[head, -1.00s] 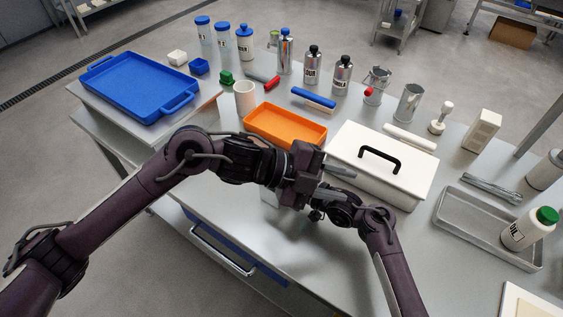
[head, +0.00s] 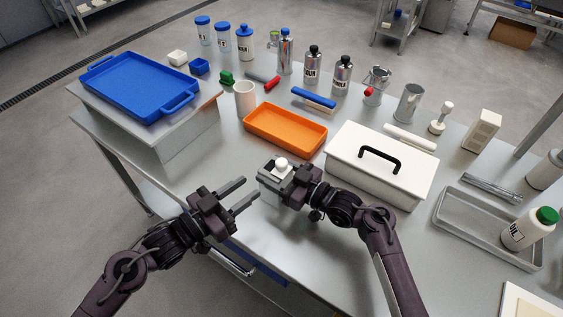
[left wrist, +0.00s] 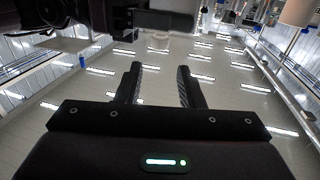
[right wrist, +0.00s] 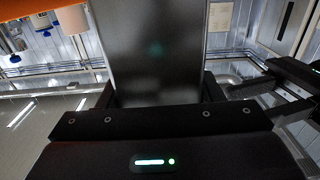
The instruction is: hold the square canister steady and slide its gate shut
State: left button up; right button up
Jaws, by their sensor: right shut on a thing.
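The square canister (head: 269,194) is a small silver box with a white knob (head: 281,163) on top. It stands upright near the table's front edge. My right gripper (head: 274,177) is shut on its sides and partly covers it. In the right wrist view the canister (right wrist: 155,45) is a wide grey face between the fingers. My left gripper (head: 249,190) is open and empty, just left of the canister, fingers pointing toward it. In the left wrist view, its spread fingers (left wrist: 160,88) have nothing between them. I cannot tell how far the gate is shut.
An orange tray (head: 285,145) lies behind the canister, and a white box with a black handle (head: 340,179) stands right of it. A blue tray (head: 120,93) rests on a raised platform at the left.

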aim_at(277, 167)
pick_arm(q)
jog(key=x, duration=1.1)
jog(key=shift+w+d, duration=0.25)
jog(key=shift+d, duration=0.05)
grip_shut()
